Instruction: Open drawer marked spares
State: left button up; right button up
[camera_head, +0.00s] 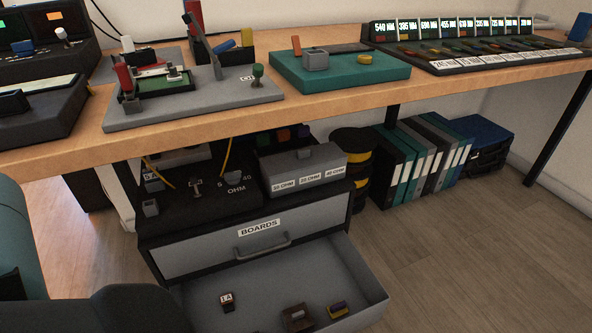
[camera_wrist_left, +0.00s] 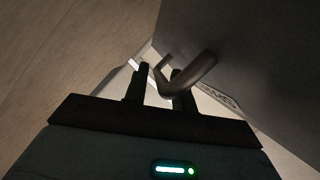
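In the head view a grey lower drawer (camera_head: 352,270) stands pulled out under the cabinet, with a few small parts inside. Its front label is not visible there. In the left wrist view the grey drawer front (camera_wrist_left: 250,60) carries a label (camera_wrist_left: 220,98), tilted and only partly readable. A dark curved handle (camera_wrist_left: 200,75) sticks out from it. My left gripper (camera_wrist_left: 161,84) is at this handle, its fingers apart with part of the handle between them and a narrow gap showing. The head view shows my left arm at lower left, but not its fingertips. My right gripper is in neither view.
The closed drawer marked BOARDS (camera_head: 205,253) sits directly above the open one. The workbench (camera_head: 330,98) overhangs the cabinet. Binders (camera_head: 420,160) and stacked spools (camera_head: 355,165) stand to the right. The wooden floor (camera_head: 480,250) at right is clear.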

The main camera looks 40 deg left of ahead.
pick_arm(q)
jog(key=shift+o, duration=0.4)
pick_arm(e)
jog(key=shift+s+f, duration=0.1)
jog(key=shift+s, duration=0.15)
